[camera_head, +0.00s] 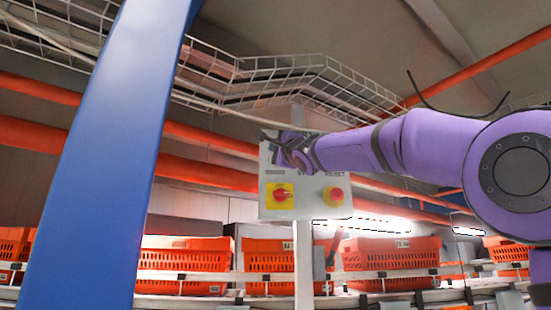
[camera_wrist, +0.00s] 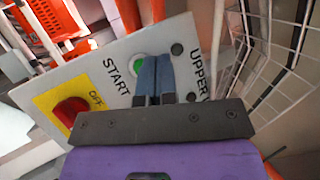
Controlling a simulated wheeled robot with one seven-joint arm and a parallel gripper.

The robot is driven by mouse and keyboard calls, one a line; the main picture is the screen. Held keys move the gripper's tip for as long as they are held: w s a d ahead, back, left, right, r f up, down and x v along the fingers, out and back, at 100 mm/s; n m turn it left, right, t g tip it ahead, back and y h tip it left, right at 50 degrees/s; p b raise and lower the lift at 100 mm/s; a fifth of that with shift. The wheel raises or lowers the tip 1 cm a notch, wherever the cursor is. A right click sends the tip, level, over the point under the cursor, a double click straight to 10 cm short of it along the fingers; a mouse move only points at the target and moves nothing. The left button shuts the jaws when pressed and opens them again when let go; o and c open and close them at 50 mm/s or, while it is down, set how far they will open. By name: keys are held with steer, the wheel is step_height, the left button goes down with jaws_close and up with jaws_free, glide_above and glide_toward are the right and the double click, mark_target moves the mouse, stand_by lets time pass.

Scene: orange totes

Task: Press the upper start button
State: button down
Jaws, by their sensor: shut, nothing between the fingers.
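The control panel (camera_head: 307,207) is a pale upright box on a post; it fills much of the wrist view (camera_wrist: 110,70), where I read "START", "UPPER" and "OFF". The green start button (camera_wrist: 136,64) is beside the word START, its edge partly hidden by my fingers. My gripper (camera_wrist: 157,58) has its two blue fingers together and empty, tips at the green button; I cannot tell whether they touch it. In the head view my gripper (camera_head: 283,148) is in front of the panel's upper part and hides the start button.
A red rotary switch (camera_head: 281,196) on a yellow plate and a red button (camera_head: 333,196) are lower on the panel. A wire cable tray (camera_head: 290,75) runs overhead. Orange totes (camera_head: 185,260) line a conveyor behind. A blue post (camera_head: 112,160) stands at left.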

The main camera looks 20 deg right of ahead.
steer(key=shift+w+d, duration=0.15)
steer(key=shift+w, duration=0.7)
steer(key=shift+w+d, duration=0.15)
steer(key=shift+w, duration=0.65)
steer(key=shift+w, duration=0.15)
stand_by(0.8)
steer(key=shift+w+d, duration=0.3)
steer(key=shift+w, duration=0.45)
